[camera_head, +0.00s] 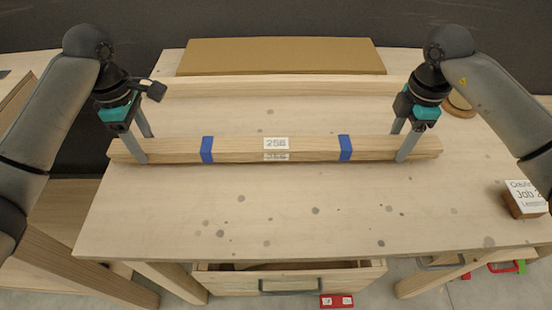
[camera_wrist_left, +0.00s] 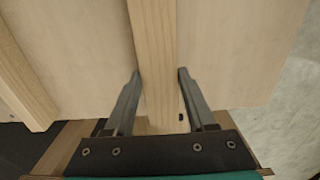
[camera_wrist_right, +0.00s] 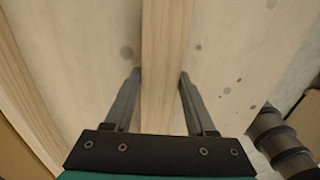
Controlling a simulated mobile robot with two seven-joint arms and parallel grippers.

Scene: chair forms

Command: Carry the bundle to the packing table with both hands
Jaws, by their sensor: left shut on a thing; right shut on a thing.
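The bundle (camera_head: 240,150) is a long pale wooden bar with two blue bands and a white label reading 256. It lies level across the light wooden table (camera_head: 290,210); I cannot tell whether it touches the top. My left gripper (camera_head: 141,150) is shut on its left end, and my right gripper (camera_head: 402,146) is shut on its right end. In the left wrist view the bundle (camera_wrist_left: 155,50) runs between the fingers (camera_wrist_left: 158,78). In the right wrist view the bundle (camera_wrist_right: 165,45) also runs between the fingers (camera_wrist_right: 160,78).
A pale wooden strip (camera_head: 300,88) lies behind the bundle, with a brown board (camera_head: 280,56) at the back. A block with a job card (camera_head: 524,198) sits at the right. A drawer (camera_head: 225,278) shows below the front edge. The front tabletop is clear.

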